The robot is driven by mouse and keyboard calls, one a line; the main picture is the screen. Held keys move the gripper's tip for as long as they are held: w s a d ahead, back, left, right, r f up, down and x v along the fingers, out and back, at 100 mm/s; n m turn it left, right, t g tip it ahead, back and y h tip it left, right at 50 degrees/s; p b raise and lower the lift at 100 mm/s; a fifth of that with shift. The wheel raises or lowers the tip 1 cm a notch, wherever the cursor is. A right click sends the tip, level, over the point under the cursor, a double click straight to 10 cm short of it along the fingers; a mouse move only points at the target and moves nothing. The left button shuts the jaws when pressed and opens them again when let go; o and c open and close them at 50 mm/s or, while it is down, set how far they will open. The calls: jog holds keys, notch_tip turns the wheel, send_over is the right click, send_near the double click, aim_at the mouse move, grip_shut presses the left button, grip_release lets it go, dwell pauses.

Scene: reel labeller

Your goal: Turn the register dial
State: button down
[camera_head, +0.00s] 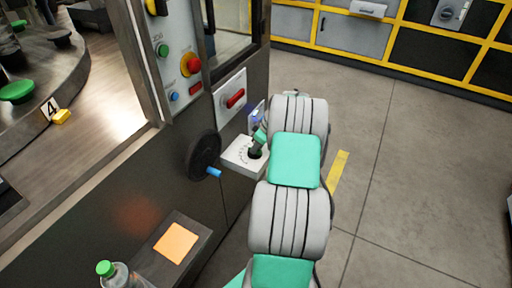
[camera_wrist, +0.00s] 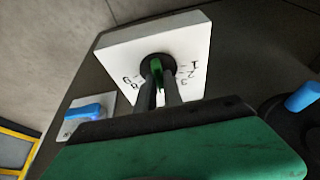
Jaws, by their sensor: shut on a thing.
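The register dial (camera_wrist: 158,66) is a dark round knob with a green part at its middle, set on a white plate (camera_wrist: 125,45) with numbers around it. In the wrist view both dark fingers of my gripper (camera_wrist: 157,82) reach onto the knob and close on its green part. In the head view the dial plate (camera_head: 238,155) juts from the dark machine panel, and my gripper (camera_head: 257,148) is at the knob. My arm hides part of that area. The dial's exact setting cannot be read, as the fingers cover part of the scale.
A black handwheel (camera_head: 203,155) with a blue handle (camera_head: 214,172) is just left of the dial. Above are a red switch (camera_head: 235,98) and a red emergency button (camera_head: 191,65). A bottle (camera_head: 115,275) and an orange pad (camera_head: 176,243) are at the lower left. Floor at right is open.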

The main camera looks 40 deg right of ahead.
jog(key=shift+m, duration=0.3)
jog(key=m+h+b, duration=0.1)
jog(key=m, duration=0.3)
jog(key=shift+a+h, duration=0.1)
jog(key=shift+h, duration=0.3)
jog(key=shift+m+h, duration=0.6)
jog(key=shift+m, duration=1)
jog(key=c, duration=1.5)
grip_release()
jog(key=shift+o, duration=0.2)
jog(key=v, duration=0.8)
jog(key=shift+w+a, duration=0.1)
